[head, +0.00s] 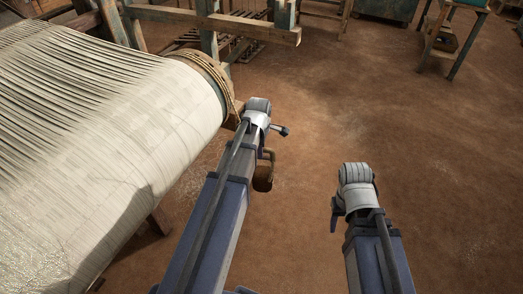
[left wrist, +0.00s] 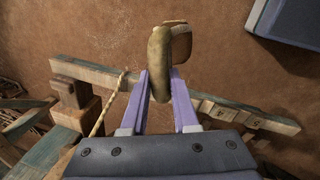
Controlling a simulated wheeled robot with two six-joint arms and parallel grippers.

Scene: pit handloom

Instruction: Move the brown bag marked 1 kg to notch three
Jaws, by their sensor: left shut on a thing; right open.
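A brown bag (head: 263,178) hangs under my left gripper (head: 267,153) in the head view, clear of the floor. In the left wrist view, the purple fingers of my left gripper (left wrist: 158,78) are shut on the bag's tan loop, and the brown bag (left wrist: 181,42) shows behind it. I cannot read a mark on it. A wooden beam (left wrist: 85,70) crosses behind the fingers, with numbered blocks or notches (left wrist: 230,112) on its right part. The bag is apart from these notches in the picture. My right gripper (head: 337,214) is over bare floor at the right, its fingers mostly hidden.
The loom's cloth roll (head: 130,130) fills the left of the head view, with a rope-wound end (head: 215,80) close to my left arm. A rope (left wrist: 108,105) runs by the beam. A small wooden stand (head: 440,45) is at the back right. The floor between is clear.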

